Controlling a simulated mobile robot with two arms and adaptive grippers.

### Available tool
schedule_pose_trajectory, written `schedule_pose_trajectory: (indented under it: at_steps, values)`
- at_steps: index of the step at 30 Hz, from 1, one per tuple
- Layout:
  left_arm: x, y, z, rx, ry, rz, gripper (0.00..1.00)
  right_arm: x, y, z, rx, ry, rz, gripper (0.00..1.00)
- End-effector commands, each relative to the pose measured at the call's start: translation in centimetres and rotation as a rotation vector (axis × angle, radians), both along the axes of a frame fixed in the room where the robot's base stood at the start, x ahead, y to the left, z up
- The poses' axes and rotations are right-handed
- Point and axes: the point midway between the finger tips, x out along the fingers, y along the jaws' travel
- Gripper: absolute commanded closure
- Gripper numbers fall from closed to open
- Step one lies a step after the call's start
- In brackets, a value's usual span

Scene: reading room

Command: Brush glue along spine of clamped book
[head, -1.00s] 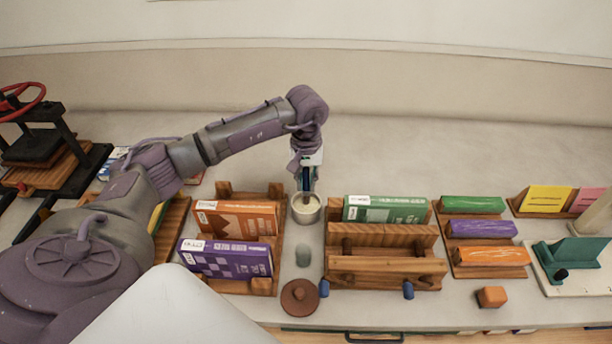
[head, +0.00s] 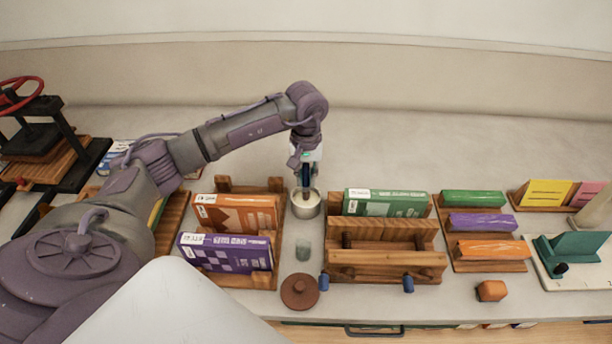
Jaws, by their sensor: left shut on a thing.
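My left gripper (head: 306,178) is above the pale glue pot (head: 306,211), pointing down. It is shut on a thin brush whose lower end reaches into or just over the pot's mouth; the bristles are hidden. A wooden clamp press (head: 386,272) stands to the right of the pot. A green book (head: 386,204) stands upright at its back edge, partly hidden by the wooden jaw; I cannot tell how firmly it is held. My right gripper is not in view.
Orange (head: 236,213) and purple (head: 226,253) books stand in a rack left of the pot. Coloured blocks (head: 482,223) stand in a rack at right. The table behind is clear.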

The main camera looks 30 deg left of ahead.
Motion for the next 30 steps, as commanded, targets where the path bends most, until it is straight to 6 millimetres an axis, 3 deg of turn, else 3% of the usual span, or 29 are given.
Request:
schedule_pose_trajectory:
  at_steps: [30]
  values:
    - [0.0, 0.01, -0.83, 0.0, 0.0, 0.0, 1.0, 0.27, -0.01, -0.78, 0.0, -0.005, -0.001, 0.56]
